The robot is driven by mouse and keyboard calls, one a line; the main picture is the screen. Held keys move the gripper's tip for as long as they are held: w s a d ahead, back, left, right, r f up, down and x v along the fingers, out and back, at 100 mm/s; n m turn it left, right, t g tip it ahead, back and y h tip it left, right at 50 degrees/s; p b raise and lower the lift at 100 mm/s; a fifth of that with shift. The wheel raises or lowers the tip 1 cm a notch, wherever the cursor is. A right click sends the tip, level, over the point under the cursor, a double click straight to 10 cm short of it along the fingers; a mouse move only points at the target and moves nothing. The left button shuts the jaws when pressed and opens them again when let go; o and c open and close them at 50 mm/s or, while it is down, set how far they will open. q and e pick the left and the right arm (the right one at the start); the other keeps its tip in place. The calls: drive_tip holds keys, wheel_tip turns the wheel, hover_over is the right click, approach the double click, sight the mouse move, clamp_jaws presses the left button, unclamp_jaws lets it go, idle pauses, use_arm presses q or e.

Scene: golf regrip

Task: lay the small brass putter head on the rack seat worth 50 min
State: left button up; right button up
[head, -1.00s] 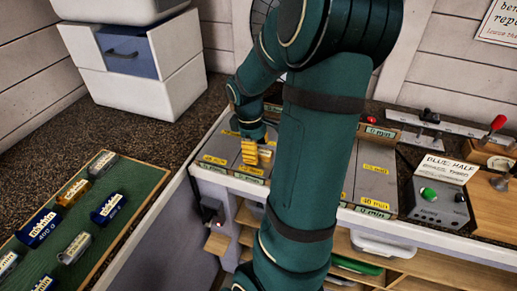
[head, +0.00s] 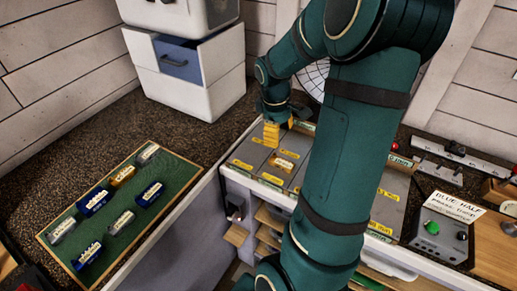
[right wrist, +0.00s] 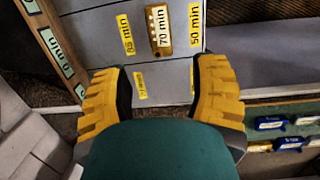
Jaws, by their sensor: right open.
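A small brass putter head (head: 285,161) lies on the grey rack (head: 250,152) on the bench. In the right wrist view the brass head (right wrist: 158,42) has a white strip reading "70 min". It lies between yellow labels reading "85 min" (right wrist: 125,34) and "50 min" (right wrist: 196,24). My right gripper (head: 271,140) has yellow fingers and hangs just above and beside the brass head. In the right wrist view the right gripper (right wrist: 162,95) is open with nothing between its fingers. My left gripper does not show.
A green mat (head: 165,195) at left holds several labelled heads, including a gold one (head: 122,176). A white drawer cabinet (head: 195,75) stands behind. My right arm hides part of the rack.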

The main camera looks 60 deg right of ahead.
drive_tip(key=w+a+f+t+y, duration=0.1)
drive_tip(key=w+a+f, duration=0.6)
drive_tip(key=a, duration=0.4)
drive_tip(key=w+a+f+t+y, duration=0.15)
drive_tip(key=w+a+f, duration=0.35)
drive_tip(key=a+f, duration=0.5)
drive_tip(key=s+a+f+m+y, duration=0.1)
drive_tip(key=s+a+f, duration=0.1)
drive_tip(key=a, duration=0.7)
drive_tip(key=s+a+f+m+y, duration=0.1)
drive_tip(key=a+f, duration=0.4)
drive_tip(key=a, duration=0.5)
drive_tip(key=shift+s+a+m+t, duration=0.15)
drive_tip(key=shift+s+m+t, duration=0.35)
drive_tip(key=shift+s, duration=0.55)
drive_tip(key=shift+f, duration=0.1)
